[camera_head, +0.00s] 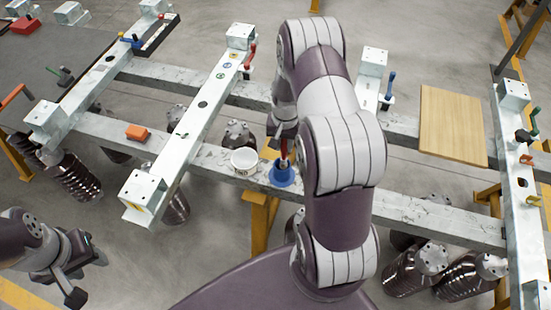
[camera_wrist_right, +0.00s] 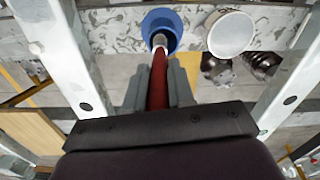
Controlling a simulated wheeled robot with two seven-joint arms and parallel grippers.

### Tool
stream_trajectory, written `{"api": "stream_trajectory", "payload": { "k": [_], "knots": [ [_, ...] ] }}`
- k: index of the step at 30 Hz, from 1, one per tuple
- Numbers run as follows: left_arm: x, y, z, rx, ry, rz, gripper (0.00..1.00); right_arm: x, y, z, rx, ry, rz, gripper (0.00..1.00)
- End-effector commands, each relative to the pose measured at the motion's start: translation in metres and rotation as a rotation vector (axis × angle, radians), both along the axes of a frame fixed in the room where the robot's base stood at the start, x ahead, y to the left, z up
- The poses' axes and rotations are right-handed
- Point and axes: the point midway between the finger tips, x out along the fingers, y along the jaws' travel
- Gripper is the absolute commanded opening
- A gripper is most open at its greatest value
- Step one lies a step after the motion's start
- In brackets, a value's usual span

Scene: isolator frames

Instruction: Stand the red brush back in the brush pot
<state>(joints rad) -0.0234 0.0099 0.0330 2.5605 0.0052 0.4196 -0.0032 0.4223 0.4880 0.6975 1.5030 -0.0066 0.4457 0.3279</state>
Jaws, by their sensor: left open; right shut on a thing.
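The red brush (camera_head: 284,150) is upright in my right gripper (camera_head: 283,140), which is shut on its handle. In the right wrist view the red handle (camera_wrist_right: 158,80) runs between the fingers (camera_wrist_right: 157,85). The brush's grey lower end lies over the mouth of the blue brush pot (camera_wrist_right: 150,20); how far inside it reaches, I cannot tell. In the head view the pot (camera_head: 282,176) stands on the near grey beam, directly under the brush. My left gripper (camera_head: 84,277) is open and empty at the lower left, away from the beams.
A white round dish (camera_head: 245,159) stands on the beam just left of the pot. An orange block (camera_head: 137,132) lies further left. A wooden board (camera_head: 452,124) lies at the right. Pale metal crossbars with clamps flank the pot, and dark ribbed insulators (camera_head: 415,271) are below.

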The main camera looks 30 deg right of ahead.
Motion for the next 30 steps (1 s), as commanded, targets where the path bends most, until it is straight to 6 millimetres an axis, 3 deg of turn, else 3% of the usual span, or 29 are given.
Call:
{"api": "stream_trajectory", "payload": {
  "k": [9, 20, 21, 23, 30],
  "knots": [
    [0.0, 0.0, 0.008, 0.0, 0.0, 0.0, 0.43, 0.001, 0.0, -0.051, -0.001, -0.001, 0.003, 0.0],
    [0.0, 0.0, 0.003, 0.0, 0.0, 0.0, 0.43, 0.001, 0.0, -0.058, -0.001, -0.002, 0.003, 0.0],
    [0.0, 0.0, 0.005, 0.0, 0.001, 0.0, 0.43, 0.001, 0.0, -0.056, -0.001, -0.002, 0.003, 0.33],
    [0.0, 0.0, 0.005, 0.0, 0.0, 0.0, 0.43, 0.001, 0.001, -0.056, -0.001, -0.002, 0.003, 0.49],
    [0.0, 0.0, 0.005, 0.0, 0.0, 0.0, 0.43, 0.001, 0.001, -0.056, -0.001, -0.001, 0.004, 0.49]
  ]
}}
